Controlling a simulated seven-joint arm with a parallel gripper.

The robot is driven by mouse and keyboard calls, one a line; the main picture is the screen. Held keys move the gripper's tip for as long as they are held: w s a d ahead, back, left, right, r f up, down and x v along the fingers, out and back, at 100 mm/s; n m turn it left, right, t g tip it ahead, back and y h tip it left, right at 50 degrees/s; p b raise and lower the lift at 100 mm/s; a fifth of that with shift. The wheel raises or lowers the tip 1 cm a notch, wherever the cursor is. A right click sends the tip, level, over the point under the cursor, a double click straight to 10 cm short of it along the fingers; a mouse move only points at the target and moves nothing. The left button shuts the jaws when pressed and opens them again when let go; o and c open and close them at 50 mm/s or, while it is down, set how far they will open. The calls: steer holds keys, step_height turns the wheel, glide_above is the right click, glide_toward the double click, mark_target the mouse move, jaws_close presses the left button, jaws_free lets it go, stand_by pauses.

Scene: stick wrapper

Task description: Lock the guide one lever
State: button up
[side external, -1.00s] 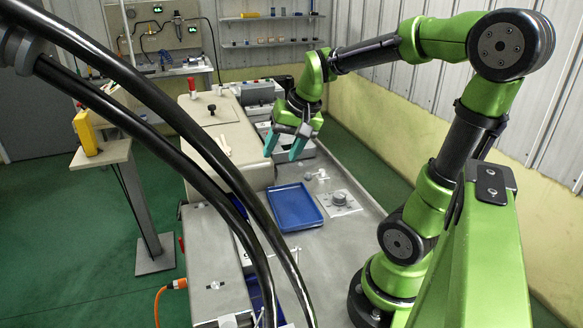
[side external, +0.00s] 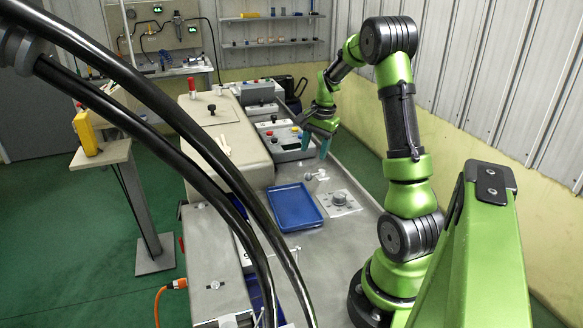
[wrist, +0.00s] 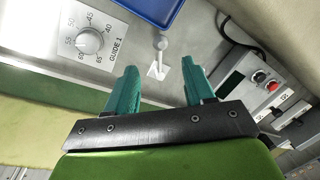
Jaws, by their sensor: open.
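The guide one lever is a small grey lever with a round knob (wrist: 160,42) on a white plate, next to the panel marked GUIDE 1. In the side view the lever (side external: 316,175) stands behind the dial plate, right of the blue tray's far end. My gripper (side external: 316,148) is open and empty, teal fingers pointing down, above and beyond the lever. In the wrist view the lever shows in line with the gap between my fingertips (wrist: 159,68), ahead of them. I see no contact with it.
The GUIDE 1 dial (wrist: 89,40) sits beside the lever; it also shows in the side view (side external: 339,199). A blue tray (side external: 293,208) lies close by on the metal bench. A control box with buttons (side external: 282,143) stands near my gripper, left of it.

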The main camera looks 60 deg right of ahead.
steer(key=f, duration=0.3)
steer(key=w+f, duration=0.1)
steer(key=f, duration=0.5)
steer(key=shift+w+f, duration=0.3)
steer(key=shift+f, duration=0.05)
steer(key=shift+c, duration=0.2)
jaws_close()
